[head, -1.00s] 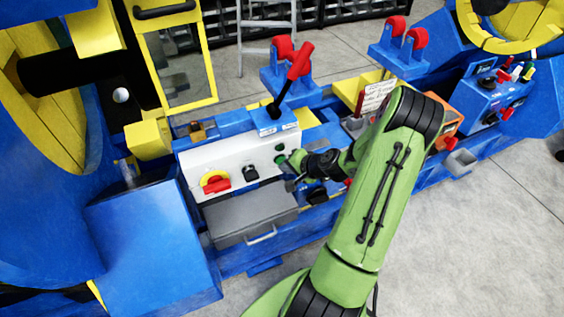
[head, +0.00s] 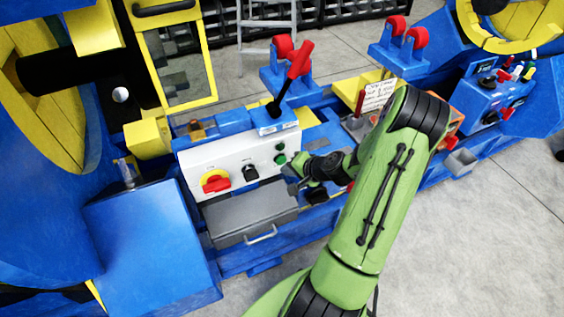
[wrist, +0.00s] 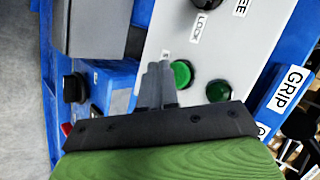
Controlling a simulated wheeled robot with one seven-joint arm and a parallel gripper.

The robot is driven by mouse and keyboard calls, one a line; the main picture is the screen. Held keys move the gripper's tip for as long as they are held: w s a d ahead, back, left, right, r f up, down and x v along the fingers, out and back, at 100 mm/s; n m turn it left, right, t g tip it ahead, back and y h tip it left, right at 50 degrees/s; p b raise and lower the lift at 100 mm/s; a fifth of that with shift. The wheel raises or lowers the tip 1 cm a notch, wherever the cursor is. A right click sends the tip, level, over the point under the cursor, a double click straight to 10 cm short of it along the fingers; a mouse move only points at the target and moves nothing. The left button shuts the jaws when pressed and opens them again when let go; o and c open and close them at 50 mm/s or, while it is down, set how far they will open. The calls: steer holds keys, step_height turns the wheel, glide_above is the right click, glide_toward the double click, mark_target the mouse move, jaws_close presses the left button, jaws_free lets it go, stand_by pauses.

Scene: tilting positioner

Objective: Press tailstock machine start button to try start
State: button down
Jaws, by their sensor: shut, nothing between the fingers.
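The white control panel (head: 232,163) carries two round green buttons at its right end, an upper one (head: 280,147) and a lower one (head: 281,159). In the wrist view, a brighter green button (wrist: 181,74) sits just right of my fingertips, and a darker green button (wrist: 218,91) is farther right. I cannot read a start label on either. My gripper (wrist: 158,74) is shut and empty, its fingers pointing at the panel beside the brighter button. In the head view my gripper (head: 291,183) is just right of the panel, apart from both green buttons.
A red-handled lever (head: 294,75) stands above. Open floor (head: 470,240) lies at right.

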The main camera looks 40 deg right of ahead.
steer(key=s, duration=0.2)
steer(key=s+a+b, duration=0.1)
steer(key=s, duration=0.1)
steer(key=shift+s+a+b, duration=0.2)
steer(key=shift+s+b, duration=0.1)
steer(key=shift+s, duration=0.05)
stand_by(0.7)
steer(key=s+a+r+n+g+p, duration=0.1)
steer(key=a+r+n+g+p, duration=0.45)
steer(key=a+r+n, duration=0.8)
steer(key=s+a+r+p, duration=0.1)
steer(key=s+a+r, duration=0.3)
steer(key=r, duration=0.5)
steer(key=s+a+r+t+h+p, duration=0.1)
steer(key=s+a+r+p, duration=0.1)
steer(key=s+a+r, duration=0.3)
steer(key=s+r, duration=0.3)
steer(key=shift+s+r+n+p, duration=0.25)
steer(key=shift+r+n+p, duration=0.05)
steer(key=shift+r+n, duration=0.1)
